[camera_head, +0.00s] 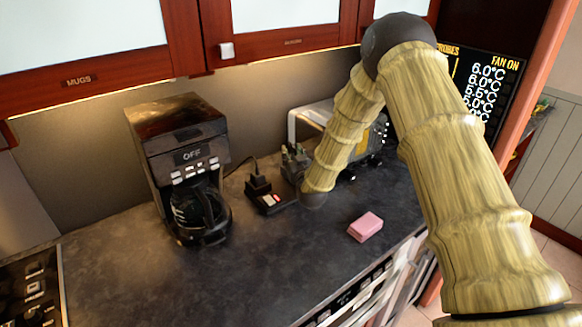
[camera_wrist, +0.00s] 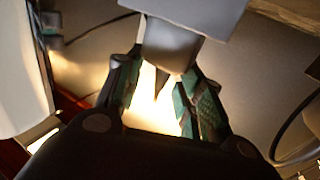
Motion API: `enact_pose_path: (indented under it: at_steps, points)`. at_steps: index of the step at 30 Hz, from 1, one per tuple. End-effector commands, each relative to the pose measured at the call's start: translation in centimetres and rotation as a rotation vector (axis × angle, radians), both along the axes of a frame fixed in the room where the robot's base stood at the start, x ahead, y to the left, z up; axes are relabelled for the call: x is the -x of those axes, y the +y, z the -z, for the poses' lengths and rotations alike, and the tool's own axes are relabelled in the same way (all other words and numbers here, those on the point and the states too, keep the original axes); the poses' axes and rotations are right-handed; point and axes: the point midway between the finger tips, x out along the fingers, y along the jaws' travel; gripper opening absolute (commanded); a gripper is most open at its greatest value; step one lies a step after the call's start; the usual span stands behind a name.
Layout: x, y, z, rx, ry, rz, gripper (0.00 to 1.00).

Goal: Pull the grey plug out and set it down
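My gripper (camera_head: 293,150) is over the counter beside the black power strip (camera_head: 271,203), its fingers pointing upward in the head view. In the wrist view its two fingers with teal pads (camera_wrist: 162,72) stand apart. A grey tapered body (camera_wrist: 172,45), apparently the grey plug, shows at the fingertips, with a pale grey block above it and a thin dark point below. The fingertips are close to its sides; I cannot tell whether they press on it. I cannot make out the grey plug clearly in the head view. A black plug (camera_head: 258,184) with a cord stands in the strip.
A coffee maker (camera_head: 185,165) stands left of the strip. A silver appliance (camera_head: 315,118) is behind my arm. A pink block (camera_head: 365,227) lies near the counter's front edge. The counter (camera_head: 250,270) in front is clear. Wooden cabinets (camera_head: 185,35) hang above.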

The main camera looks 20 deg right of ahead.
Motion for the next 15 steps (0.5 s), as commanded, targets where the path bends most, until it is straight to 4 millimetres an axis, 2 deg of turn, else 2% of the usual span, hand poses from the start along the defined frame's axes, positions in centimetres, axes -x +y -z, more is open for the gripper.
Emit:
enact_pose_path:
  at_steps: [5, 6, 12, 15]
  points:
    - [0.04, -0.02, 0.11, 0.000, 0.002, 0.000, 0.37]
    - [0.04, -0.03, 0.10, 0.000, 0.002, 0.000, 0.34]
    - [0.05, 0.05, 0.09, 0.000, 0.002, 0.000, 0.00]
    - [0.06, 0.06, 0.12, 0.000, 0.003, -0.001, 0.00]
